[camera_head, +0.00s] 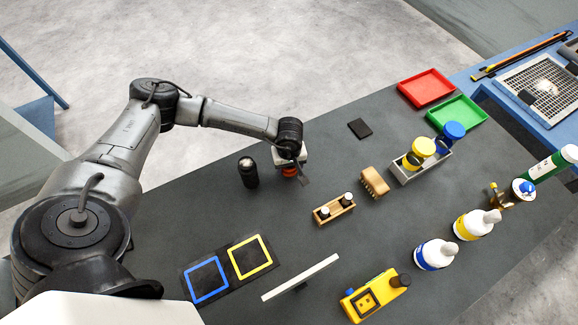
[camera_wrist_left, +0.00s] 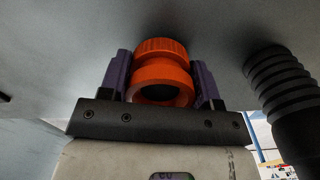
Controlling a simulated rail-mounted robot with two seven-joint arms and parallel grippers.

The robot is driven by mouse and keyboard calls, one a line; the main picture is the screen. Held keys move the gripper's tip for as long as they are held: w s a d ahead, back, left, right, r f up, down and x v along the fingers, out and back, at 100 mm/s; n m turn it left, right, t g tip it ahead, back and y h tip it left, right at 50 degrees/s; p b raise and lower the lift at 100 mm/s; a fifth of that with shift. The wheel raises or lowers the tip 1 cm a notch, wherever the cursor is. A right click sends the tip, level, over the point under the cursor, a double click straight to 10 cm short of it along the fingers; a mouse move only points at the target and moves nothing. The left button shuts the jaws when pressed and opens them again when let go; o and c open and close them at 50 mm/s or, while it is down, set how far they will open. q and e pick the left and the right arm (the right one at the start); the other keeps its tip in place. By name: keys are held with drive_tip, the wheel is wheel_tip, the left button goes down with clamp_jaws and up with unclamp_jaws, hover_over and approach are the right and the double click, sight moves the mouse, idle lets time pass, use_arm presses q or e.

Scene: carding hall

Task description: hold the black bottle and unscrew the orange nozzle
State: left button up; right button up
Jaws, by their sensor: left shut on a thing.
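The orange nozzle (camera_head: 289,172) is at the tips of my left gripper (camera_head: 290,166), close above or on the dark table. In the left wrist view the nozzle (camera_wrist_left: 162,72) sits between the two purplish fingers of the left gripper (camera_wrist_left: 163,82), which are shut on it; its open ring end faces the camera. The black bottle (camera_head: 248,172) stands upright on the table just left of the gripper, apart from the nozzle. A black ribbed body at the right of the wrist view appears to be the same bottle (camera_wrist_left: 283,92). My right gripper is in neither view.
A small wooden rack (camera_head: 334,211) and a brush (camera_head: 374,182) lie right of the gripper. Blue (camera_head: 207,280) and yellow (camera_head: 250,257) square outlines, a white bar (camera_head: 301,277) and a yellow device (camera_head: 374,297) lie nearer. Red (camera_head: 425,88) and green (camera_head: 457,112) trays are farther back.

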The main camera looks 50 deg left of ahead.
use_arm(q)
drive_tip(key=shift+f, duration=0.6)
drive_tip(key=o, duration=1)
drive_tip(key=shift+f, duration=0.1)
drive_tip(key=shift+r, duration=0.25)
wheel_tip(320, 180, up, 12)
drive_tip(key=shift+f, duration=0.1)
drive_tip(key=shift+w, duration=0.1)
